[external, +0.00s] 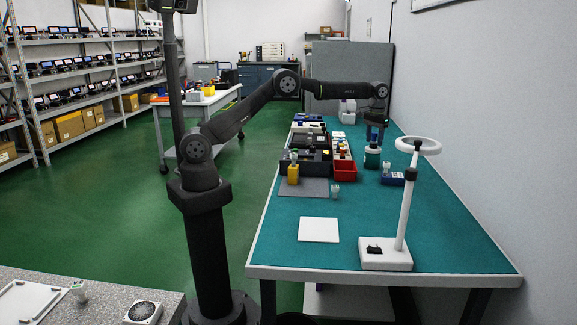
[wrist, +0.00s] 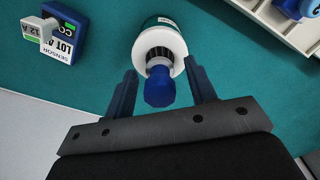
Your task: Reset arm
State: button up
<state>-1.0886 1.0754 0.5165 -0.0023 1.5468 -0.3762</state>
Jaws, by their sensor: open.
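My gripper (external: 374,138) is at the end of my outstretched arm, over the right part of the teal-topped bench (external: 290,235). Its jaws are open and point down. In the wrist view the two blue fingers of my gripper (wrist: 160,68) stand apart on either side of a bottle with a blue knob-like top (wrist: 159,88), a white collar and a teal body. No contact between fingers and bottle shows. In the external view the bottle (external: 372,158) stands upright on the bench just below my gripper.
A blue labelled block (wrist: 62,38) with a white piece on it sits beside the bottle. A white ring lamp (external: 405,200) stands at the bench's front right. A red bin (external: 345,171), black trays and a white plate (external: 318,230) lie left. A wall borders the right.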

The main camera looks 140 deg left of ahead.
jog(key=shift+r, duration=0.6)
